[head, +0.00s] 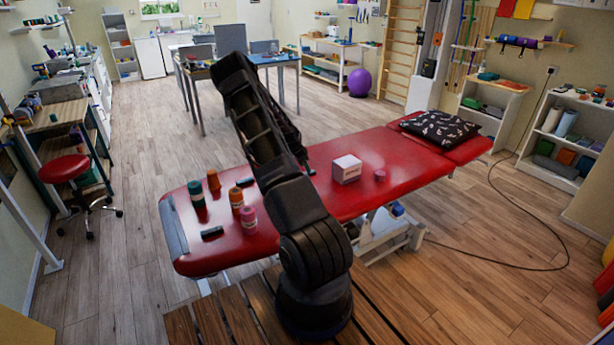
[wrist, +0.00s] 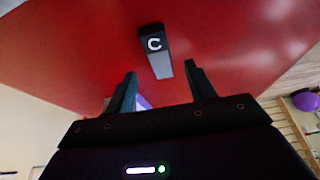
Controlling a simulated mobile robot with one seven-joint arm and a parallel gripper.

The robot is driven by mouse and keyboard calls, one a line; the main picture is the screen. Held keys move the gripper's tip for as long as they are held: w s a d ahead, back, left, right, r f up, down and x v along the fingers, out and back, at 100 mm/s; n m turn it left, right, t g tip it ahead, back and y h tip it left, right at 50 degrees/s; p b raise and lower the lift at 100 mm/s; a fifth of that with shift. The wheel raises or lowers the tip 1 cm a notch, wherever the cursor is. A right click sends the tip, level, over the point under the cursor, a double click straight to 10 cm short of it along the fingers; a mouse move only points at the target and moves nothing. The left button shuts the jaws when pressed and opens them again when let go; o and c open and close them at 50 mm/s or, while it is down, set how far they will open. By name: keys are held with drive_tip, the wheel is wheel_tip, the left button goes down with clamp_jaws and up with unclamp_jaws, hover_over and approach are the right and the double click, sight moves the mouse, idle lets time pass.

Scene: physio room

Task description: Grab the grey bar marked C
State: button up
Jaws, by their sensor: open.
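In the wrist view, the grey bar marked C (wrist: 164,67) lies on the red couch top, with a black end bearing a white letter C. My gripper (wrist: 164,85) is open, with its two dark fingers apart and nothing held between them. The bar lies beyond the fingertips, roughly in line with the gap, and appears clear of both fingers. In the head view my gripper is mostly hidden behind my arm. Two small dark bars, one near the couch's front edge (head: 212,232) and one farther back (head: 245,182), show there, but their letters are unreadable.
A red stool (head: 65,168) stands at the left.

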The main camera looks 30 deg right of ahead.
drive_tip(key=shift+x, duration=1.9)
drive_tip(key=shift+f, duration=0.2)
drive_tip(key=c, duration=1.1)
